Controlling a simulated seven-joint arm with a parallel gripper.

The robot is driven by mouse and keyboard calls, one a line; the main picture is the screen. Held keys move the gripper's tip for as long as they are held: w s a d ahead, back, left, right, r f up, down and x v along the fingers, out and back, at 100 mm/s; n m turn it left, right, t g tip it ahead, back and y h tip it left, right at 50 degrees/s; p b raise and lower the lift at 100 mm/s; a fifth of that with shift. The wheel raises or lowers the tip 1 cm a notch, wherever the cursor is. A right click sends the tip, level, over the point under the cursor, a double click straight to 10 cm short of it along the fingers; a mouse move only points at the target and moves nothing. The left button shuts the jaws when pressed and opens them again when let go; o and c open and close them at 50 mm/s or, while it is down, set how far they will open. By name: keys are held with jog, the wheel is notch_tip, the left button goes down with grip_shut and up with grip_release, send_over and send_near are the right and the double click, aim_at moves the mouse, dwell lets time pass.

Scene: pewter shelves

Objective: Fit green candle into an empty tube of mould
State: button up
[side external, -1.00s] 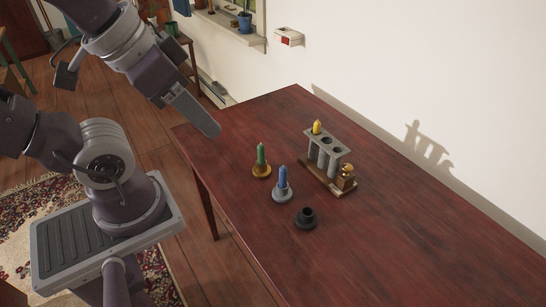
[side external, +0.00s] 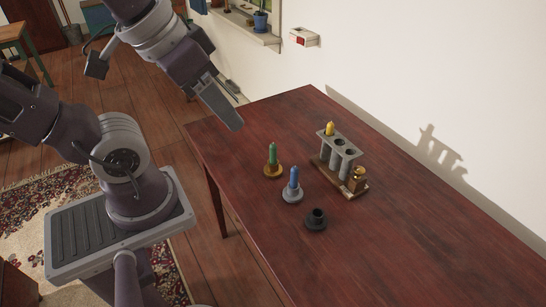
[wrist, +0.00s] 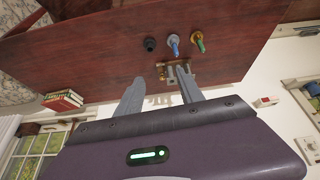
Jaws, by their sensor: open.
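The green candle (side external: 272,153) stands upright in a brass holder (side external: 273,171) on the table; it also shows in the wrist view (wrist: 201,45). The mould (side external: 343,163) is a rack of grey tubes on a wooden base with a brass knob. A yellow candle (side external: 329,129) sits in its far-end tube; the other two openings look dark and empty. My gripper (side external: 233,123) is above the table's far left part, empty and apart from the candles. In the wrist view its fingers (wrist: 159,77) are spread, and one partly hides the mould.
A blue candle (side external: 294,178) stands in a grey holder near the green one. An empty black holder (side external: 316,219) is nearer the front. A white wall runs behind the table (side external: 400,245). The table's front right is clear.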

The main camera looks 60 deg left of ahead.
jog(key=w+a+f+n+g, duration=0.25)
jog(key=w+n, duration=0.25)
jog(key=w, duration=0.4)
jog(key=n+g, duration=0.3)
jog(key=n, duration=0.9)
send_over(273, 144)
jog(key=f, duration=1.9)
jog(key=shift+s+a+f, duration=0.1)
jog(key=shift+s+f, duration=0.25)
jog(key=shift+f, duration=0.05)
jog(key=f, duration=0.6)
jog(key=shift+w+f, duration=0.3)
jog(key=shift+w, duration=0.05)
jog(key=shift+f, duration=0.3)
grip_shut()
